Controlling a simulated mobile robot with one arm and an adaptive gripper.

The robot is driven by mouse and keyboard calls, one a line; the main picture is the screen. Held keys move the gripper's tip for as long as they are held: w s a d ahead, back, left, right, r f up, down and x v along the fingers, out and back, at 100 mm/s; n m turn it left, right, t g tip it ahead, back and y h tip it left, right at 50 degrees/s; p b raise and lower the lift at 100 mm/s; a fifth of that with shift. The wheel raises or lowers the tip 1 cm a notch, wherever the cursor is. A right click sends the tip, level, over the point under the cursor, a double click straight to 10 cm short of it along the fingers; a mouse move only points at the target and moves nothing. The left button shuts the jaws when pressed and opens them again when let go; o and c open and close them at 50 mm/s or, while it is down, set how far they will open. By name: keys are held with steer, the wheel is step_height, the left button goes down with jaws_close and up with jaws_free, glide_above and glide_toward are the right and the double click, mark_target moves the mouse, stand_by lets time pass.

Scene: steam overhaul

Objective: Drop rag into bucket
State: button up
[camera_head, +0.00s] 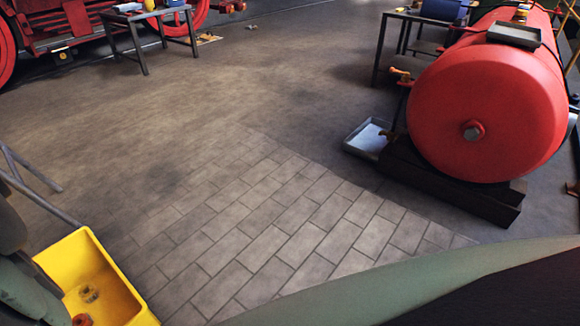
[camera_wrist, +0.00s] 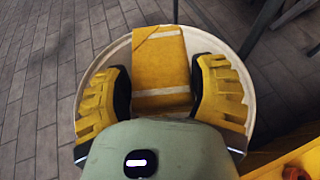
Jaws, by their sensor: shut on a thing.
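My gripper (camera_wrist: 165,88) has yellow ribbed fingers and is shut on the rag (camera_wrist: 162,62), a folded yellow-orange cloth with pale stripes. The rag lies between the fingers, its far end beyond the fingertips. Beneath it is a round thing with a pale rim (camera_wrist: 87,92), perhaps the bucket; my gripper and the rag cover much of it, so I cannot tell its depth or whether the rag touches it.
A yellow open bin (camera_head: 108,262) with small orange-red parts inside stands at lower left; its edge also shows in the wrist view (camera_wrist: 268,160). Metal legs (camera_head: 40,200) stand beside it. A red boiler (camera_head: 480,105) and a metal tray (camera_head: 367,138) are at right. The middle floor is clear.

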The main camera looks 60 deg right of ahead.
step_height(320, 180, down, 6)
steer(key=b, duration=0.5)
steer(key=shift+b, duration=0.3)
steer(key=o, duration=1.3)
